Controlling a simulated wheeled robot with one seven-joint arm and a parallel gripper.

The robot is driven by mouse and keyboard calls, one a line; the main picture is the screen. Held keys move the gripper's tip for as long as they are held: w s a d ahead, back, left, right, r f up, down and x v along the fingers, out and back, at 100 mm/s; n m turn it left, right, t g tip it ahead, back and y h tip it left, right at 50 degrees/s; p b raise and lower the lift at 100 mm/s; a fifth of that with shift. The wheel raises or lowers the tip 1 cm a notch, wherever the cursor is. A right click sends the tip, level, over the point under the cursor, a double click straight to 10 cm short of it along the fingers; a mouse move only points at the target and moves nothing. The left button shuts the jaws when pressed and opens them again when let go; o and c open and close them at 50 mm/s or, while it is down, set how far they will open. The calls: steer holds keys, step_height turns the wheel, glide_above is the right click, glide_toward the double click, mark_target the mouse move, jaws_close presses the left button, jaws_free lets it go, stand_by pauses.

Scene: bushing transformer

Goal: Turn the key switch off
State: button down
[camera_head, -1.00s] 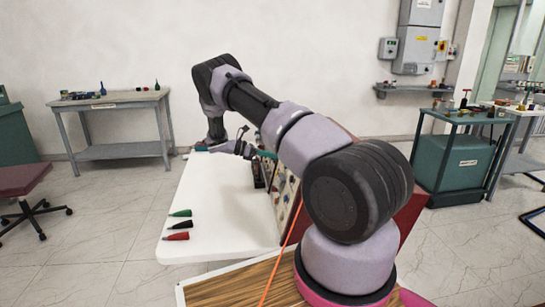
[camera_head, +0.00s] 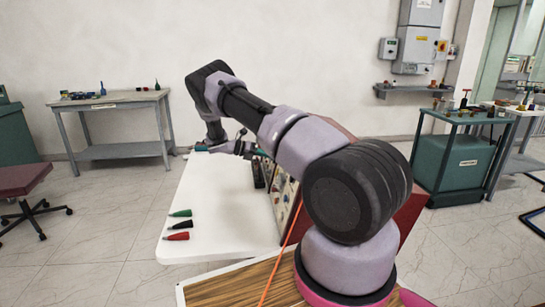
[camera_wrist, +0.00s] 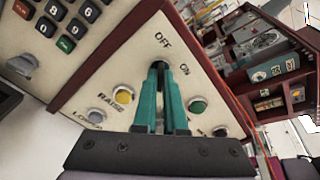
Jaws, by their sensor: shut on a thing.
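The key switch (camera_wrist: 160,66) is on a cream control panel (camera_wrist: 128,76) in the wrist view, beside the printed labels OFF and ON. It is mostly hidden by the fingertips, so I cannot tell which label the key points to. My gripper (camera_wrist: 161,72) has teal fingers, close together at the tips and shut on the key. In the head view my gripper (camera_head: 254,152) is at the panel on the white table (camera_head: 218,215), partly hidden by my arm.
A yellow button (camera_wrist: 123,95) marked RAISE and a green button (camera_wrist: 197,105) flank the fingers. A keypad (camera_wrist: 62,20) is at the upper left. Red, black and green pointed pieces (camera_head: 179,225) lie on the table's left side, with bare tabletop around them.

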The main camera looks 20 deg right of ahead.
steer(key=shift+a, duration=0.1)
stand_by(0.3)
steer(key=c, duration=1)
jaws_free()
steer(key=v, duration=1)
steer(key=shift+w+a+r, duration=0.1)
steer(key=shift+w+a, duration=0.05)
steer(key=shift+a, duration=0.2)
